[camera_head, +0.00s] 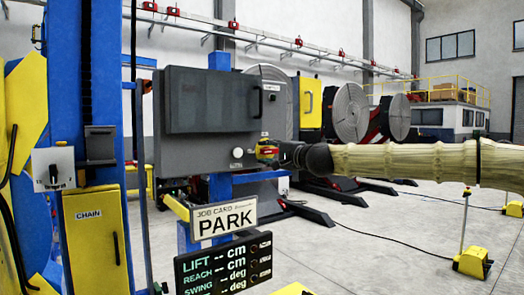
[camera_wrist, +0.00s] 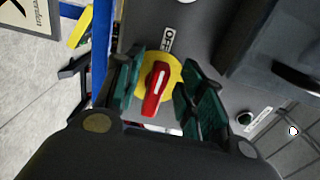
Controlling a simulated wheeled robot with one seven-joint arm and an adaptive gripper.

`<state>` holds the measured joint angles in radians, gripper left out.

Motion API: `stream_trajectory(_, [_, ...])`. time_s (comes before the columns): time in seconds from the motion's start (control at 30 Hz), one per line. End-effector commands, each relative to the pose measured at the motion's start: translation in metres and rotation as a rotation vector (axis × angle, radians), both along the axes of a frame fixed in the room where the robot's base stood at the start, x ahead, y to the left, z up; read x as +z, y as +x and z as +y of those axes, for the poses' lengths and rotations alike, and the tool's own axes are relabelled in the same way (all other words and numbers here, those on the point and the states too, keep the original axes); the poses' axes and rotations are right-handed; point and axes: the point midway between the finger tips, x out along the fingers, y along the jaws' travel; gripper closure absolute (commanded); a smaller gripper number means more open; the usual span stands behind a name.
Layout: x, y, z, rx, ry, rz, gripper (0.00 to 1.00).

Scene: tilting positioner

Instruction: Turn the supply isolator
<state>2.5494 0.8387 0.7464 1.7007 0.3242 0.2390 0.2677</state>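The supply isolator is a red handle (camera_wrist: 155,92) on a round yellow plate (camera_wrist: 174,72), on the face of a dark grey cabinet (camera_head: 215,115). In the wrist view the handle stands slightly tilted, its lower end leaning left. My gripper (camera_wrist: 162,90) is open, with one green-padded finger on each side of the handle. Gaps show between the pads and the handle, so I see no grip on it. In the head view the isolator (camera_head: 267,149) is at the cabinet's lower right edge, partly hidden by my gripper (camera_head: 282,152), which reaches in from the right.
A white round knob (camera_head: 238,153) is left of the isolator on the cabinet. Below stand a PARK sign (camera_head: 224,219) and a dark display panel (camera_head: 224,264). A blue column (camera_head: 98,70) with a yellow CHAIN box (camera_head: 96,240) stands left.

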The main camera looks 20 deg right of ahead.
Motion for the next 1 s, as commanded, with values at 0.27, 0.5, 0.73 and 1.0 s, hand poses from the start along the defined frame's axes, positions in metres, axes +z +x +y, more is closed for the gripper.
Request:
stream_trajectory(0.27, [0.0, 0.009, 0.003, 0.0, 0.0, 0.0, 0.61])
stream_trajectory(0.5, [0.0, 0.009, 0.004, 0.0, 0.0, 0.0, 0.61])
stream_trajectory(0.73, [0.0, 0.009, 0.004, 0.0, 0.0, 0.0, 0.99])
stream_trajectory(1.0, [-0.001, 0.01, 0.012, 0.006, 0.01, 0.004, 1.0])
